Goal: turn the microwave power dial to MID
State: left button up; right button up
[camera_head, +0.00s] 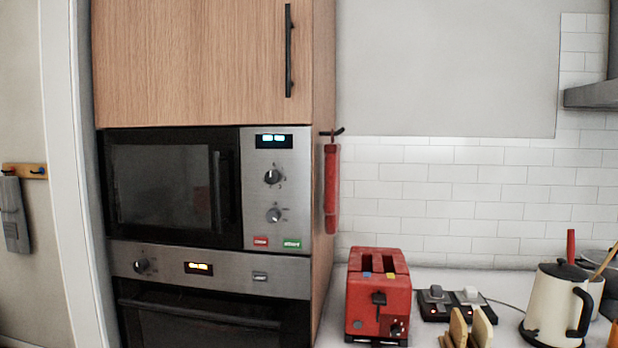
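The microwave (158,185) is built into the tall wooden cabinet at the left of the head view, with its dark door shut. Its silver control panel (257,215) is on the right side of the door, with a lit display (270,141) at the top. A red button (260,241) and a green button (292,243) are below. Neither gripper is in view.
An oven (205,320) with its own dial (141,266) is below the microwave. A red rolled item (331,185) hangs on the cabinet side.

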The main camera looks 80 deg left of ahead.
aim_at(274, 214)
jog(key=u, duration=3.35)
